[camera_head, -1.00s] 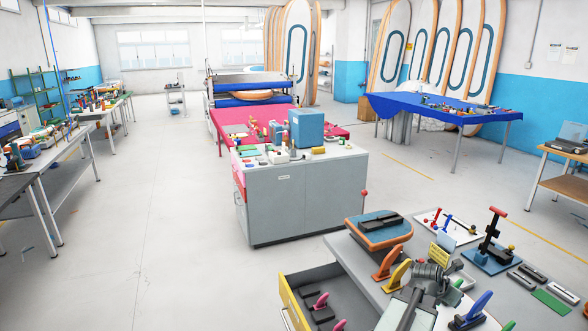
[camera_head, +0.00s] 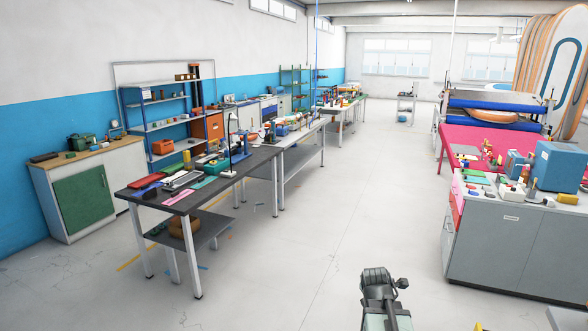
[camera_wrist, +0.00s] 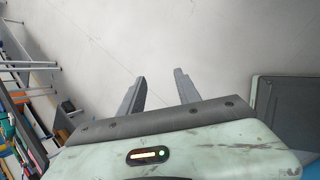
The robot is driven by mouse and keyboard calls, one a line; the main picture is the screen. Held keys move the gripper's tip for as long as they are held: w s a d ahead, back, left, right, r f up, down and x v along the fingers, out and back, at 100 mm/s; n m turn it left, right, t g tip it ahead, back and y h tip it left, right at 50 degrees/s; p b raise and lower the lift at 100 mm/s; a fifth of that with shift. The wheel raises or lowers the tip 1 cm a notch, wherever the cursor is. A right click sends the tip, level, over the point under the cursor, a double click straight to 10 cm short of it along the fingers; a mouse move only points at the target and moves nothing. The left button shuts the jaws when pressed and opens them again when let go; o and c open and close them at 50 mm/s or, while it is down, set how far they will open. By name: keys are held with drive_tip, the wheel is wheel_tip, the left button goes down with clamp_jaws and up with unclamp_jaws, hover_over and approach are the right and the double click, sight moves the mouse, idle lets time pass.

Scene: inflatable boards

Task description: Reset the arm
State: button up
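My gripper (camera_wrist: 160,77) shows in the wrist view with its two grey fingers spread apart. Only bare pale floor shows between and beyond them, so it is open and empty. In the head view, part of my arm (camera_head: 381,297) rises from the bottom edge, right of centre, over open floor. The fingers cannot be made out clearly there. No object touches the gripper.
A dark-topped table (camera_head: 205,178) with tools stands at left, beside a wooden-topped cabinet (camera_head: 85,185). A grey cabinet (camera_head: 515,240) loaded with items stands at right. The middle floor is clear.

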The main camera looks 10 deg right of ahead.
drive_tip(key=w+a+f+m+y, duration=0.1)
drive_tip(key=w+a+m+y, duration=0.1)
drive_tip(key=a, duration=1.3)
drive_tip(key=s+a+f+m+g+y, duration=0.1)
drive_tip(key=s+a+m, duration=0.3)
drive_tip(key=m, duration=0.4)
drive_tip(key=s+a+f+m+g, duration=0.1)
drive_tip(key=s+a+m+g, duration=0.2)
drive_tip(key=a+m, duration=0.4)
drive_tip(key=s+m, duration=0.1)
drive_tip(key=m, duration=0.1)
drive_tip(key=shift+s+a+m+g+y, duration=0.15)
drive_tip(key=shift+s+m+g+y, duration=0.15)
drive_tip(key=shift+y, duration=0.1)
drive_tip(key=shift+f, duration=0.1)
